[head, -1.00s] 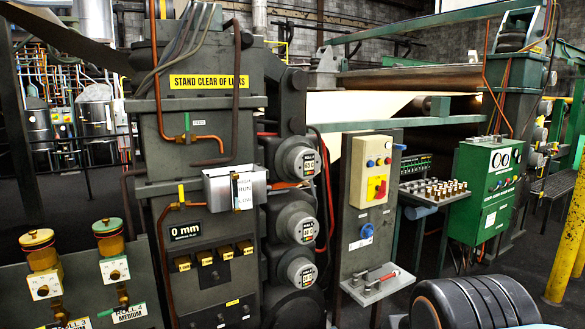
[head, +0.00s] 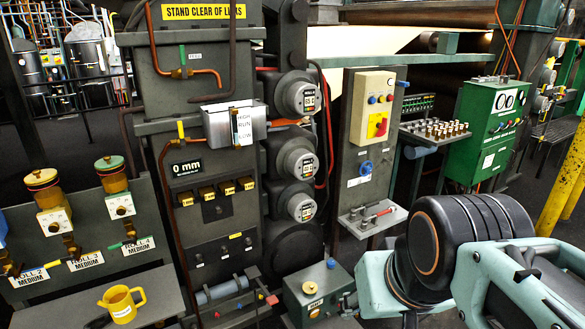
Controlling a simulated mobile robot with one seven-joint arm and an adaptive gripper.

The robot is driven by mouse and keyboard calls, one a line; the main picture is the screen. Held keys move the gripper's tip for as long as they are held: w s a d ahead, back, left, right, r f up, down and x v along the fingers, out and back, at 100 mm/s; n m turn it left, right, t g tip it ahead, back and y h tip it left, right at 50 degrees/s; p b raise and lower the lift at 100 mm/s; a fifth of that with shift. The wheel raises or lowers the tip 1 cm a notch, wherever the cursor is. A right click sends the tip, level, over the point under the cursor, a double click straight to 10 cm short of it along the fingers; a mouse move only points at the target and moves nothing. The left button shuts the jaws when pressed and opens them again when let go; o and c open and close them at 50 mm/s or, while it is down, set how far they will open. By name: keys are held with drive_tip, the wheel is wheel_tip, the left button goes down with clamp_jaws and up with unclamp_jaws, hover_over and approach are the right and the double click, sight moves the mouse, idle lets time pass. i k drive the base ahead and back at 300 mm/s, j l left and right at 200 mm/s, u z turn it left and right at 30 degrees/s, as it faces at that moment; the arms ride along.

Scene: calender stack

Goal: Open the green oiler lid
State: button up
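The green oiler lid (head: 109,162) sits on top of an amber oiler (head: 113,182) at the left in the head view. The lid looks closed, lying flat on the oiler. A white plate with a knob is below it, above the label ROLL 4 MEDIUM. A second oiler with a yellow-orange lid (head: 41,179) stands just to its left. My arm fills the lower right, well away from the oilers. My gripper is not in view.
A yellow jug (head: 122,303) stands on a grey shelf (head: 62,312) below the oilers. A grey machine column with a white box (head: 234,123) rises to their right. A small green control box (head: 318,290) stands between the column and my arm.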

sight(108, 162)
drive_tip(key=u, duration=1.3)
